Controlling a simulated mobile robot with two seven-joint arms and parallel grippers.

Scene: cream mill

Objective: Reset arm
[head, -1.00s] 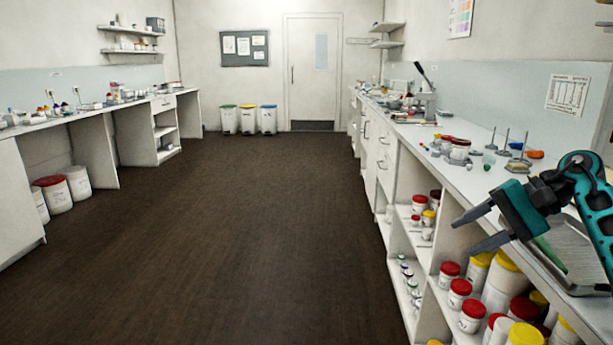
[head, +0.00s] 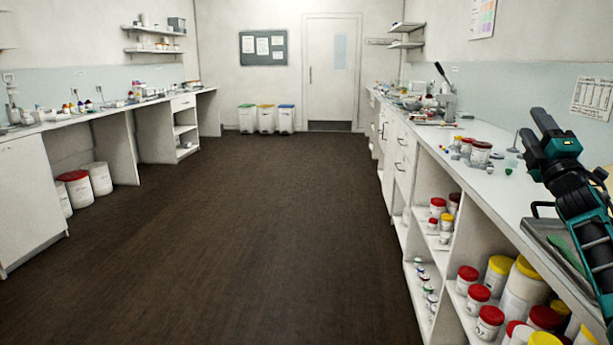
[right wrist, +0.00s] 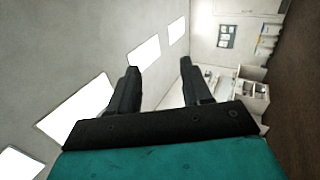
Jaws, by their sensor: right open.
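My right gripper (head: 534,134) is raised above the right-hand counter (head: 478,182) at the right of the head view, its fingers pointing up and away. In the right wrist view its two black fingers (right wrist: 160,82) stand apart with nothing between them. Past them are a wall, bright panels and the far end of the room, tilted sideways. My left gripper shows in no view.
A metal tray (head: 541,229) with a green item lies on the counter below my right arm. Jars with red lids (head: 480,153) stand farther along it. Shelves below hold several lidded jars (head: 489,322). The dark floor (head: 235,230) is clear.

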